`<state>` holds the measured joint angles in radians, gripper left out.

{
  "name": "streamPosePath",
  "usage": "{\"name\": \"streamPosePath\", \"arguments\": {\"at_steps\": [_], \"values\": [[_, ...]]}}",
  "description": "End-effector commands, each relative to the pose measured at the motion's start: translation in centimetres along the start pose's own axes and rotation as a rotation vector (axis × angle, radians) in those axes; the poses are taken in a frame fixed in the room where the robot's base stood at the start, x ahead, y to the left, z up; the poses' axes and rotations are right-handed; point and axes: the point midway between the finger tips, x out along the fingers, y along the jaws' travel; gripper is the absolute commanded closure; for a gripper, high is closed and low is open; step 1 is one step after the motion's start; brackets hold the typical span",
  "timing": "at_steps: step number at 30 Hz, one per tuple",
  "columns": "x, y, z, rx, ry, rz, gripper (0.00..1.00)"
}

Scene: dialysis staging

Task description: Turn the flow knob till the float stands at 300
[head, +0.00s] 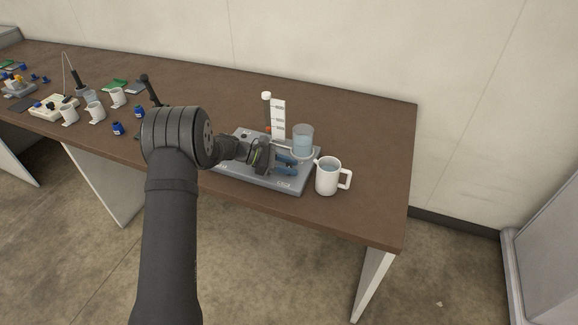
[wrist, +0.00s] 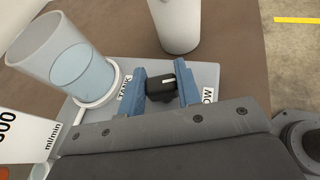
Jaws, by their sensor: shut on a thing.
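My gripper (head: 285,165) is at the front right of a grey base plate (head: 240,176) in the head view. In the wrist view its blue jaws (wrist: 160,90) are shut on the black flow knob (wrist: 161,88), which has a white pointer line. A flow tube (head: 266,108) with a white scale card (head: 278,118) stands at the back of the plate. An orange-red spot low on the tube may be the float; its reading is too small to tell. The card (wrist: 25,135) shows partly in the wrist view, with "ml/min" on it.
A clear tank (head: 303,141) with bluish water stands on the plate, close to my gripper. A white jug (head: 328,178) stands just right of the plate, near the table's front edge. Several cups (head: 95,111) and small blue-capped bottles (head: 118,129) stand farther left. The table's right end is clear.

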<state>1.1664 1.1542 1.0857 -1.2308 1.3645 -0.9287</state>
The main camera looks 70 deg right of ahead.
Motion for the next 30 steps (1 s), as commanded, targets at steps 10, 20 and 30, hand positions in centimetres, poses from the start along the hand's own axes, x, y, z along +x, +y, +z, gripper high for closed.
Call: {"name": "streamPosePath", "arguments": {"at_steps": [10,20,30], "values": [[0.0,0.0,0.1,0.000,-0.001,-0.001,0.65],[0.0,0.0,0.0,0.000,-0.001,0.000,0.47],[-4.0,0.1,0.0,0.001,0.000,0.005,0.47]]}}
